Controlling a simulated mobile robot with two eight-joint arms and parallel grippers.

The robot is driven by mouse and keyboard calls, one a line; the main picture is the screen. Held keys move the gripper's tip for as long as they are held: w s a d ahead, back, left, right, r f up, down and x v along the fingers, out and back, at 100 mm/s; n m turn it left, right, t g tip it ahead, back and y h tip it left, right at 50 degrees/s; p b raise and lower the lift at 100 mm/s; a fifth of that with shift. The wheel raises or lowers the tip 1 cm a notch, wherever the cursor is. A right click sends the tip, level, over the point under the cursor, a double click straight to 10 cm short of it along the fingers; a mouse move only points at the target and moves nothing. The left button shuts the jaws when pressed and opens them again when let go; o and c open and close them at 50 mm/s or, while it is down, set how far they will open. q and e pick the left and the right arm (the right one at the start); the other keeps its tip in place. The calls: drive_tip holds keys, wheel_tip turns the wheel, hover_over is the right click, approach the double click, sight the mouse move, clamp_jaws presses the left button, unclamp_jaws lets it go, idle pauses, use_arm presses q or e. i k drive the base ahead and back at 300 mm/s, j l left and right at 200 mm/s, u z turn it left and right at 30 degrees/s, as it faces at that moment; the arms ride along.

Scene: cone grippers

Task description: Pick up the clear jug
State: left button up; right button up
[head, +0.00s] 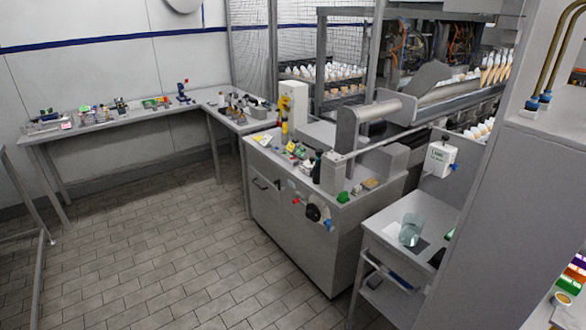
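The clear jug (411,230) stands on a small grey side table (384,222) at the lower right of the head view.
A grey machine cabinet (300,230) stands left of the side table, with small items on top. A tall grey panel (500,200) rises close on the right. Benches with small items (110,120) line the far wall. The tiled floor (150,235) at the left is clear.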

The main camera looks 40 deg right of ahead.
sight(409, 236)
drive_tip(key=i+z, duration=0.25)
drive_tip(key=i, duration=0.55)
drive_tip(key=i+j+z, duration=0.25)
drive_tip(key=i, duration=0.55)
drive_tip(key=i+l+z, duration=0.1)
drive_tip(key=i+z, duration=0.7)
drive_tip(key=i+j+z, duration=0.2)
drive_tip(key=i+z, duration=0.5)
drive_tip(key=z, duration=0.2)
drive_tip(key=i+z, duration=0.2)
drive_tip(key=z, duration=0.3)
drive_tip(key=i+j+z, duration=0.15)
drive_tip(key=z, duration=0.3)
drive_tip(key=i+j+z, duration=0.35)
